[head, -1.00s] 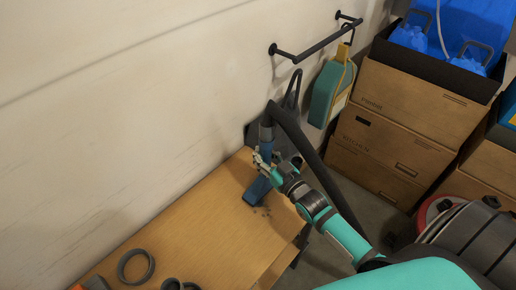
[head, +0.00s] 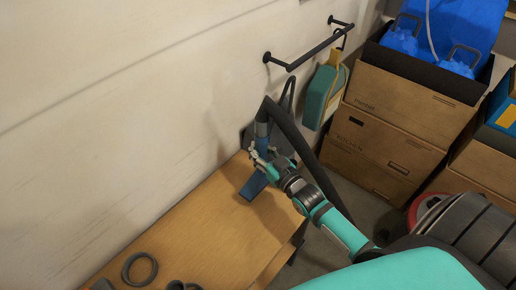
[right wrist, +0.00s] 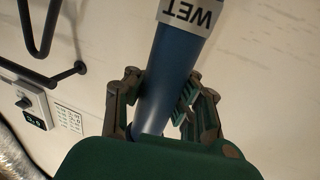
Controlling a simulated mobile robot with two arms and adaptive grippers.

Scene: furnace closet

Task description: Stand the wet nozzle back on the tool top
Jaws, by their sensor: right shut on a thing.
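The wet nozzle is a blue tube with a flat blue foot (head: 253,187), over the far end of the wooden tool top (head: 190,225), close to the wall. A dark hose joins its upper end. My right gripper (head: 262,160) is shut on the tube; its fingers (right wrist: 160,105) sit on both sides of the blue tube (right wrist: 160,75), below a white band reading WET. The nozzle stands roughly upright in the head view. I cannot tell whether its foot touches the top. My left gripper is not in view.
A grey ring (head: 139,269) lies at the near end of the top. A black wall rail (head: 310,50) and a teal bottle (head: 323,92) hang behind. Cardboard boxes (head: 385,150) stand to the right. The middle of the top is clear.

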